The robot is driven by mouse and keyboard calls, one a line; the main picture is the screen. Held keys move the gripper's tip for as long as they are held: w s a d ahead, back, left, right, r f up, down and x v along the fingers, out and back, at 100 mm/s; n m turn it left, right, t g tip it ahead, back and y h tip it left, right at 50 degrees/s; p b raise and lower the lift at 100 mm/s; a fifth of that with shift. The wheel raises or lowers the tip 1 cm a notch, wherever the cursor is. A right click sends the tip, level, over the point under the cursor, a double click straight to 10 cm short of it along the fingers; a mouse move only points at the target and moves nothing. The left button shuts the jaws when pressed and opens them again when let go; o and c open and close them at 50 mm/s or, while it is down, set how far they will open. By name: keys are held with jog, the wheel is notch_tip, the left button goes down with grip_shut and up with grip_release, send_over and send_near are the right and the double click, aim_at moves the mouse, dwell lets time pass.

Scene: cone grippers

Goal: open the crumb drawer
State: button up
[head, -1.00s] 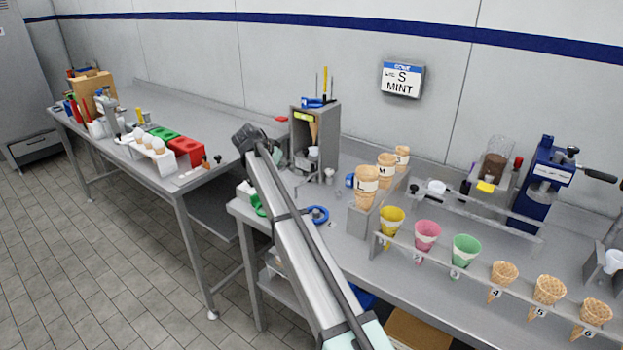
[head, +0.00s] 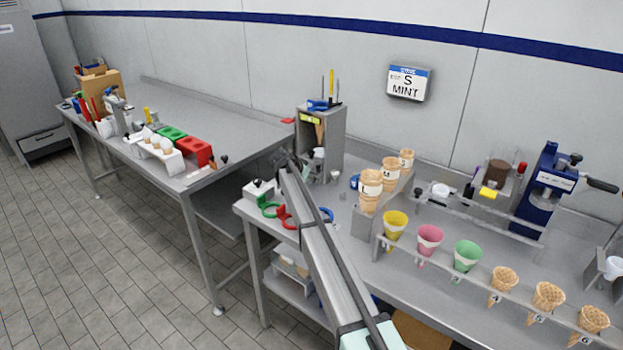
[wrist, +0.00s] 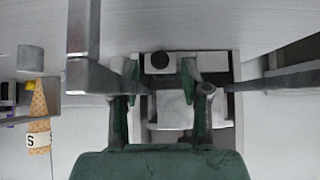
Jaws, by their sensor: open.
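I cannot tell for sure which part is the crumb drawer. A grey drawer front (head: 43,147) with a dark handle strip shows low on the cabinet at the far left in the head view, and looks closed. In the wrist view, a grey box-like frame (wrist: 235,75) lies ahead, with a round black knob (wrist: 160,60) at its upper edge and a pale panel (wrist: 172,108) inside. My gripper (wrist: 160,88) is open, its green fingers apart in front of this frame. I see nothing held. In the head view my arm's end lies near the left end of the right table, its fingers hidden.
An upright grey holder (head: 322,145) stands beside my arm's end. Green (head: 268,206) and red (head: 286,217) rings and a white block (head: 257,188) lie close by. Cone rack (head: 450,268) lines the front edge. A gap separates the two tables.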

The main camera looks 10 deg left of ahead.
jog(key=shift+x, duration=0.85)
grip_shut()
